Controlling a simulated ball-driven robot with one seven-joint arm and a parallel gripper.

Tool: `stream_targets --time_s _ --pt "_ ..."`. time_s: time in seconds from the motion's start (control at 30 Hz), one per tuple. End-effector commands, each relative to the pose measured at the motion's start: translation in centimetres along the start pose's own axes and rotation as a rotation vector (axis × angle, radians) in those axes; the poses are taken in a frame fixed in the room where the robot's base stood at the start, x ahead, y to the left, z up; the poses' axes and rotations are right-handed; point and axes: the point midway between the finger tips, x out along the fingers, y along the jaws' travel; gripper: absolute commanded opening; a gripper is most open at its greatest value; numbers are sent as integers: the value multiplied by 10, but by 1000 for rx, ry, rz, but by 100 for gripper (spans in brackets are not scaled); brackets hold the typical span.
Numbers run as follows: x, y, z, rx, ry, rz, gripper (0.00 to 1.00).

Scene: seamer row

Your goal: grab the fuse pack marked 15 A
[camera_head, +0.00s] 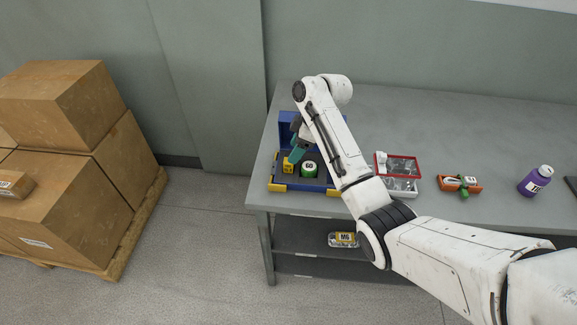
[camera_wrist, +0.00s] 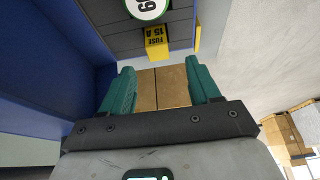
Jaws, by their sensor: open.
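The fuse pack (camera_wrist: 157,43) is a small yellow block with black print reading "FUSE 15 A" in the wrist view. In the head view the yellow block (camera_head: 288,165) sits at the left in the open blue toolbox (camera_head: 312,187), on its dark insert. My gripper (camera_wrist: 161,75) has two teal fingers, open and apart. The pack lies just beyond the fingertips in the wrist view, not between them. In the head view my gripper (camera_head: 297,151) is over the toolbox, close to the pack, and partly hidden by my arm.
A round green-and-white item marked 60 (camera_head: 309,169) sits beside the pack. The toolbox's blue lid stands up behind. On the bench (camera_head: 385,110) to the right are a red-rimmed case (camera_head: 398,165), an orange item (camera_head: 459,184) and a purple bottle (camera_head: 535,181). Cartons (camera_head: 65,190) stand left.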

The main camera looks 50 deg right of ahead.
Motion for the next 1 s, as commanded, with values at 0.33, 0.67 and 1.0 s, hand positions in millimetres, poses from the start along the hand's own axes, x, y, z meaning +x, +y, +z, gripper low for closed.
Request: stream_targets --time_s 0.33,0.67,1.0 --pt "29 1 1 1 -2 -2 62" --pt "66 2 3 1 0 1 62" --pt "67 3 3 1 0 2 52"
